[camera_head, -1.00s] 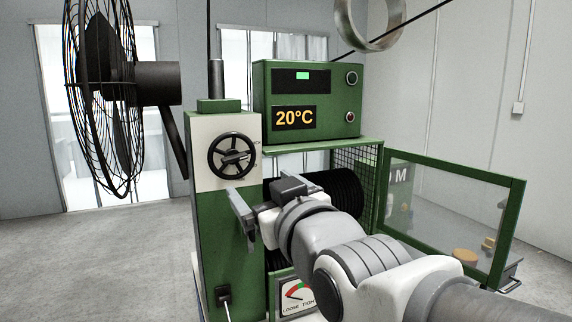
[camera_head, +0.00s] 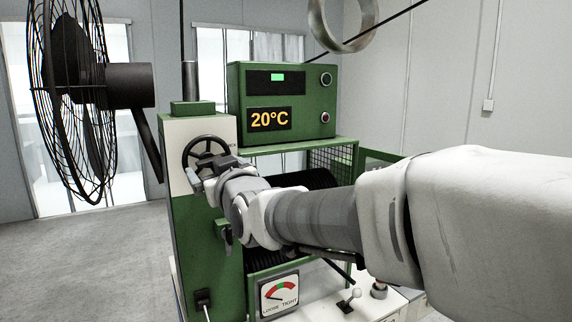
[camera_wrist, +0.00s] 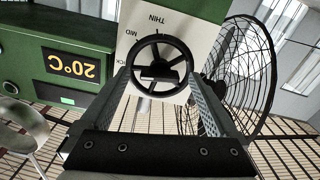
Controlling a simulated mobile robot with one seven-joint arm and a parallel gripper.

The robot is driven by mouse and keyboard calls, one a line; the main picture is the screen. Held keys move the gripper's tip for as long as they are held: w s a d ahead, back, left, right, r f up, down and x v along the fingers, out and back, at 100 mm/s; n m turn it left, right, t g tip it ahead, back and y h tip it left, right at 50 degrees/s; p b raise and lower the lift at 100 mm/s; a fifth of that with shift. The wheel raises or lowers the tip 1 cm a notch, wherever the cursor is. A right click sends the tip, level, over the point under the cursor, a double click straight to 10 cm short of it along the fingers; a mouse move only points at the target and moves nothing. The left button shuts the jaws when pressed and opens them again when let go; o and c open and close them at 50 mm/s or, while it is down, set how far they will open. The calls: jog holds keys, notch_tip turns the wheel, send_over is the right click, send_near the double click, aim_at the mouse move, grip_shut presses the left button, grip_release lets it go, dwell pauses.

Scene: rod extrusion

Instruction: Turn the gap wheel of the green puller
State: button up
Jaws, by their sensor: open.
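The green puller (camera_head: 200,245) is an upright green cabinet with a pale upper panel. Its black gap wheel (camera_head: 206,153), with spokes, a rim and a hub, is on that panel. My gripper (camera_head: 197,180) is at the wheel's lower part in the head view and partly covers it. In the wrist view the gap wheel (camera_wrist: 160,70) faces me beyond the two open fingers of my gripper (camera_wrist: 163,82), roughly centred between them. Nothing is held. I cannot tell whether the fingertips touch the rim. Labels THIN and MID show beside the wheel.
A caged black fan (camera_head: 70,95) stands at the left, near the puller; it also shows at the right in the wrist view (camera_wrist: 245,75). A green control box (camera_head: 285,100) reads 20°C. A LOOSE–TIGHT gauge (camera_head: 279,293) and small levers (camera_head: 350,298) are below my arm.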

jog(key=shift+w+a, duration=0.2)
jog(key=shift+w, duration=0.05)
jog(key=shift+c, duration=0.3)
jog(key=c, duration=1.3)
jog(key=shift+f+m+b, duration=0.1)
jog(key=shift+m+b, duration=0.2)
jog(key=shift+b, duration=0.05)
jog(key=m+b, duration=0.2)
jog(key=b, duration=0.1)
jog(key=shift+f+m, duration=0.1)
jog(key=shift+m, duration=0.2)
jog(key=shift+s+a+m+b, duration=0.1)
jog(key=shift+m+b, duration=1.95)
jog(key=shift+m, duration=0.25)
jog(key=shift+r, duration=0.2)
